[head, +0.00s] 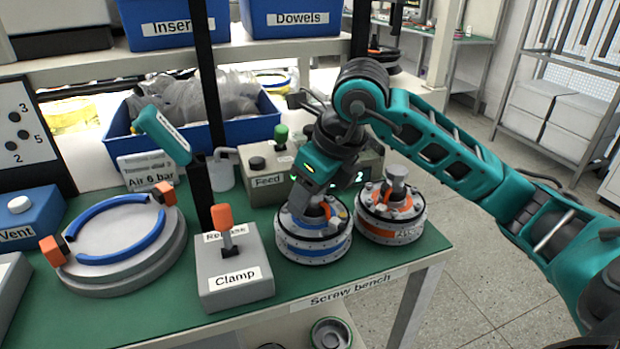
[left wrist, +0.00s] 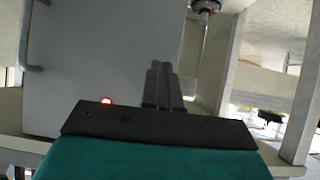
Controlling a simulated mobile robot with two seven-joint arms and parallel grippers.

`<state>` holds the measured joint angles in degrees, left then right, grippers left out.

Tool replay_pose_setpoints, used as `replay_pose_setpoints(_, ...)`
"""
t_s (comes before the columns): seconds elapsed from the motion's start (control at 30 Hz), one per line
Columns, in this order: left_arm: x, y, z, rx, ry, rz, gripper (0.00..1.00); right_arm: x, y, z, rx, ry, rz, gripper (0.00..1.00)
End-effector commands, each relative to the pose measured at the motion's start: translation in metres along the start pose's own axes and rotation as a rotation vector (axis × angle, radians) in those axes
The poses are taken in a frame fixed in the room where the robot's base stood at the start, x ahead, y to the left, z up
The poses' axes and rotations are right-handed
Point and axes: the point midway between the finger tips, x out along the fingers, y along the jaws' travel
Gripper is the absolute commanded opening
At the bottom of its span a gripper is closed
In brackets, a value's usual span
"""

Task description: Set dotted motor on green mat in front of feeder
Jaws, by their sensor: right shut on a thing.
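A hub motor with a blue band (head: 313,248) stands upright on the green mat (head: 425,245), in front of the grey feeder (head: 258,190) labelled "Feed". My right gripper (head: 318,208) reaches down from above and is shut on the top of this motor; its fingertips are mostly hidden. A second hub motor with an orange band (head: 403,232) stands just to the right, close beside it. I cannot clearly make out which motor bears dots. My left gripper (left wrist: 162,85) shows in the left wrist view, with its fingers together and nothing between them.
The Clamp box (head: 235,290) with an orange-tipped lever stands left of the blue-banded motor. A round fixture with blue arcs (head: 120,255) is further left. A blue bin (head: 245,130) with bags is behind. The bench's front edge lies close to both motors.

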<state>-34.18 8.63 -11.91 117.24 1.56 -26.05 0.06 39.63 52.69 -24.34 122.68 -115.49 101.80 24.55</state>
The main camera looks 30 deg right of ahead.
Motion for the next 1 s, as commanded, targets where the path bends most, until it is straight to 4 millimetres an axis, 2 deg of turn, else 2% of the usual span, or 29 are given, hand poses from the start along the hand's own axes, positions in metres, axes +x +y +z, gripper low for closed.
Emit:
replay_pose_setpoints(0.4,0.0019,0.0001,-0.0013,0.0,0.006,0.001,0.0,0.0022,-0.0006,0.0001,0.0,-0.01,-0.002,0.0)
replay_pose_setpoints(0.43,0.002,0.0003,-0.0013,0.0,0.006,0.002,0.0,0.0046,-0.0001,-0.0019,0.0,-0.001,-0.001,0.51)
replay_pose_setpoints(0.7,0.001,0.0006,-0.0025,0.0,0.005,0.002,0.0,0.0037,0.0,-0.0015,0.0,-0.001,0.0,0.75)
replay_pose_setpoints(1.0,-0.0018,0.001,-0.0052,-0.001,0.005,0.003,0.0,-0.0002,0.0001,0.0001,0.0,-0.001,0.0,0.75)
